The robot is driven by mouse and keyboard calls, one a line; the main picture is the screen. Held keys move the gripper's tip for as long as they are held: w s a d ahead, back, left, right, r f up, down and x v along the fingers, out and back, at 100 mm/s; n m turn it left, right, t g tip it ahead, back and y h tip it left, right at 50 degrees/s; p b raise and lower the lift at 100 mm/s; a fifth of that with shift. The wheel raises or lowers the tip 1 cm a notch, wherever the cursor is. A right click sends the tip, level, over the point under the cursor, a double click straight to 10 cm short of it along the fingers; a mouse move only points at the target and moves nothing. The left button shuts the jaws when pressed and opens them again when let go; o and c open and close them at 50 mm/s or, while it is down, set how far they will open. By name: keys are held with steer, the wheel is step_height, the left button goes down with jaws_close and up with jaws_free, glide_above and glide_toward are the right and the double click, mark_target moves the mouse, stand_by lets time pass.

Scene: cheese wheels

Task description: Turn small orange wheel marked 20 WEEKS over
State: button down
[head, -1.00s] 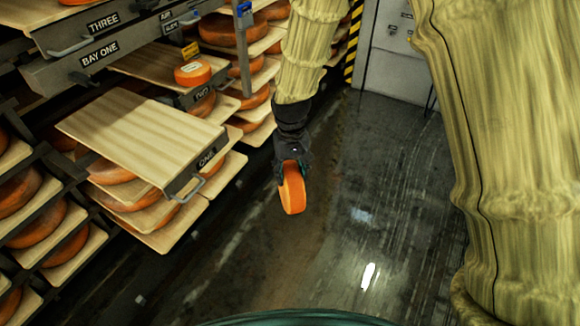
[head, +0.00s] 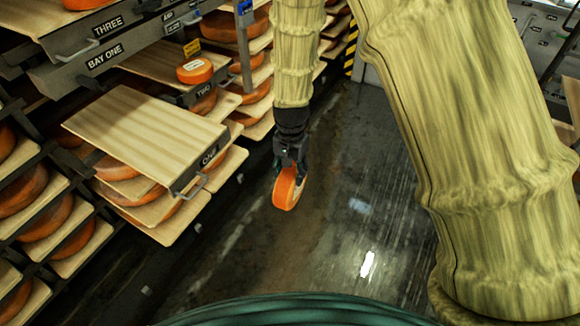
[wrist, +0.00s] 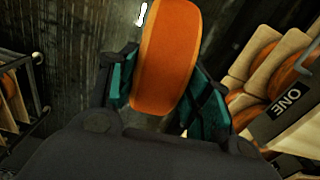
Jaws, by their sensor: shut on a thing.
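My gripper (head: 289,170) is shut on a small orange wheel (head: 285,192) and holds it on edge in the air over the aisle floor, right of the shelves. In the wrist view the orange wheel (wrist: 167,58) sits between the two teal finger pads (wrist: 160,85), its rim toward the camera. I cannot read any marking on the held wheel. Another small orange wheel (head: 195,72) with a white label lies flat on the board marked TWO (head: 140,66); its lettering is too small to read.
The bare board of the pulled-out shelf marked ONE (head: 140,125) is empty on top and lies left of my gripper. Racks of large orange wheels (head: 45,215) fill the left side. The dark wet floor (head: 330,220) is clear.

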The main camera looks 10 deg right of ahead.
steer(key=shift+r+m, duration=0.1)
steer(key=shift+m, duration=0.3)
steer(key=shift+s+d+t+y+b, duration=0.25)
steer(key=shift+t+y+b, duration=0.15)
steer(key=shift+y, duration=0.1)
steer(key=shift+d+f+b, duration=0.1)
steer(key=shift+f+b, duration=0.15)
steer(key=shift+b, duration=0.05)
steer(key=shift+s+d+y, duration=0.1)
steer(key=shift+d+y, duration=0.05)
steer(key=shift+y, duration=0.25)
steer(key=shift+t+b, duration=0.3)
steer(key=shift+b, duration=0.1)
steer(key=shift+s+d+f+t+y+b, duration=0.1)
steer(key=shift+s+d+t+y+b, duration=0.25)
steer(key=shift+b, duration=0.55)
steer(key=shift+s+d+f+t+y+b, duration=0.1)
steer(key=shift+d+t+y+b, duration=0.15)
steer(key=shift+y+b, duration=0.5)
steer(key=shift+s+d+f+t+y+b, duration=0.1)
steer(key=shift+s+d+t+y+b, duration=0.15)
steer(key=shift+b, duration=0.8)
steer(key=shift+s+d+f+t+y+b, duration=0.3)
steer(key=shift+t+y+b, duration=0.4)
steer(key=shift+b, duration=1.2)
steer(key=shift+s+d+f+t+y+b, duration=0.1)
steer(key=shift+d+f+t+y+b, duration=0.35)
steer(key=shift+b, duration=1.45)
